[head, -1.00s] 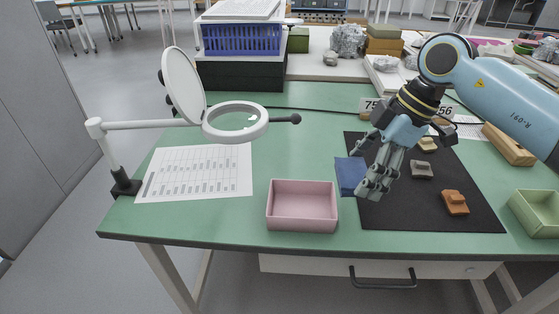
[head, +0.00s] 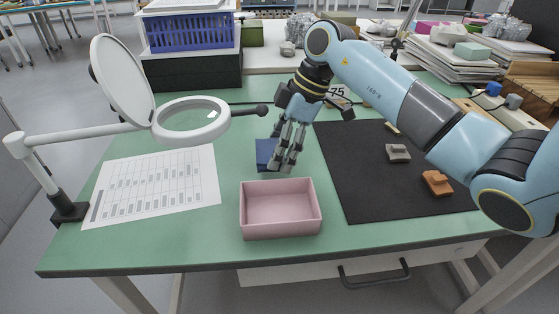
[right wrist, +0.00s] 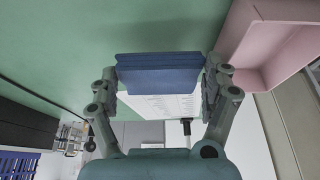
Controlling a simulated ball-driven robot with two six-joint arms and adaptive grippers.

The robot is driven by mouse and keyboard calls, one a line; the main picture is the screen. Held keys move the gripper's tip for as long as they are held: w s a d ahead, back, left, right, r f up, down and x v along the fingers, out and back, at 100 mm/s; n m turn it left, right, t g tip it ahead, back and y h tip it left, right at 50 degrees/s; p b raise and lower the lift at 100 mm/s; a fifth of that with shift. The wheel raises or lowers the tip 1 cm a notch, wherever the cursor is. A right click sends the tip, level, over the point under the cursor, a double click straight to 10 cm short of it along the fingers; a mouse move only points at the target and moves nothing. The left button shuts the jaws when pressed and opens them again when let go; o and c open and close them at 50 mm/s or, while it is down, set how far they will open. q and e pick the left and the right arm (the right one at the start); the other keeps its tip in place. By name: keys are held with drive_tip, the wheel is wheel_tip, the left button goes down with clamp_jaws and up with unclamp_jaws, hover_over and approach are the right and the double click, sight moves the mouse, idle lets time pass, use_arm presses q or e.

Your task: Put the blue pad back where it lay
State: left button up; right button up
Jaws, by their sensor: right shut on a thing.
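The blue pad (head: 265,152) is held in my right gripper (head: 281,166), behind the pink box in the head view. In the right wrist view the blue pad (right wrist: 158,75) spans the gap between the two fingers (right wrist: 160,88), one at each end. The fingers cover part of the pad in the head view. The pad is over the green tabletop (head: 225,245), left of the black mat (head: 360,180). I cannot tell how high it is above the table. My left gripper is not in view.
The pink box (head: 280,222) stands close in front of the pad. A printed sheet (head: 155,185) and a magnifier lamp (head: 190,122) are at the left. A grey sherd (head: 398,153) and an orange sherd (head: 437,183) lie on the mat.

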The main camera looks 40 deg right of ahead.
wheel_tip(320, 180, down, 3)
drive_tip(key=shift+f+b, duration=0.25)
drive_tip(key=shift+b, duration=0.05)
drive_tip(key=o, duration=0.8)
drive_tip(key=shift+c, duration=0.2)
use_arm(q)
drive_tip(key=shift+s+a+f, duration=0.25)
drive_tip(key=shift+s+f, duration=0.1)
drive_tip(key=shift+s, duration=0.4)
use_arm(e)
drive_tip(key=shift+d+r, duration=0.1)
drive_tip(key=shift+r, duration=0.2)
use_arm(q)
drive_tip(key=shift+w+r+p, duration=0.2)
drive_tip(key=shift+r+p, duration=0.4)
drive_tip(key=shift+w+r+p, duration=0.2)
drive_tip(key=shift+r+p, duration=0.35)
drive_tip(key=shift+p, duration=0.05)
use_arm(e)
drive_tip(key=v, duration=1.1)
drive_tip(key=shift+s+r, duration=0.2)
drive_tip(key=shift+r, duration=0.1)
